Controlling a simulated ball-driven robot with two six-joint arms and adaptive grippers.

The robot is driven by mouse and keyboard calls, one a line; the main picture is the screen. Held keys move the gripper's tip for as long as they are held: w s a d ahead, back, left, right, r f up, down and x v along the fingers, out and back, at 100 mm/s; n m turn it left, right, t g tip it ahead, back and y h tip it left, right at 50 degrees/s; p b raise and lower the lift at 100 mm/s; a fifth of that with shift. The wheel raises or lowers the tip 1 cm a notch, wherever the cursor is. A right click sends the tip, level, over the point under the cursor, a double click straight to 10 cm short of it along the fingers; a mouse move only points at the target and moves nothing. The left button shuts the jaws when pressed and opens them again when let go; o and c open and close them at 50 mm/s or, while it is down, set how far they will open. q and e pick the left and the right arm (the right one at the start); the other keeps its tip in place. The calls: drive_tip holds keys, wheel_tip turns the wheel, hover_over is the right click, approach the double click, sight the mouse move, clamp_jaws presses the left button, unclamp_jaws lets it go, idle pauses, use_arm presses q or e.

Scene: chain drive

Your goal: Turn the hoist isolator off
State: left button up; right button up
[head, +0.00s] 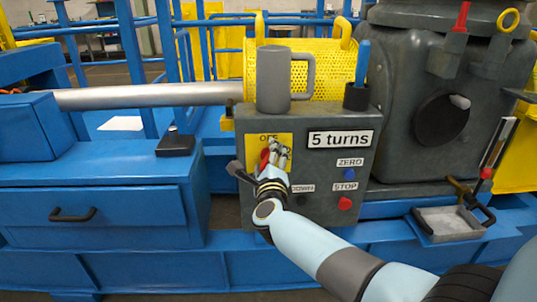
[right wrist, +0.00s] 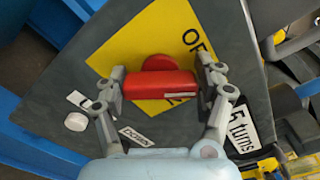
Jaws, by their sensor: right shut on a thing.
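The hoist isolator is a red handle (right wrist: 158,86) on a yellow plate (right wrist: 150,42) marked with lettering that begins "OF", partly covered. In the head view the red handle (head: 265,158) shows only in part behind my fingers, on the front of the grey control box (head: 325,175). My right gripper (right wrist: 163,82) is shut on the red handle, one finger at each end of the bar. It also shows in the head view (head: 276,158). I cannot tell the handle's exact setting. My left gripper is out of view.
A grey mug (head: 273,80) and a dark holder (head: 357,97) with a blue-handled tool stand on the box. Below the "5 turns" sign are a blue ZERO button (head: 349,174) and a red STOP button (head: 345,203). A blue drawer unit (head: 100,205) is to the left.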

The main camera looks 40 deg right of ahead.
drive_tip(key=n+p, duration=0.1)
drive_tip(key=n, duration=0.2)
drive_tip(key=shift+n, duration=0.3)
drive_tip(key=shift+a+f+n+p, duration=0.15)
drive_tip(key=shift+n+p, duration=0.5)
drive_tip(key=shift+n, duration=0.85)
drive_tip(key=o, duration=1.2)
drive_tip(key=shift+c, duration=0.2)
drive_tip(key=v, duration=1.2)
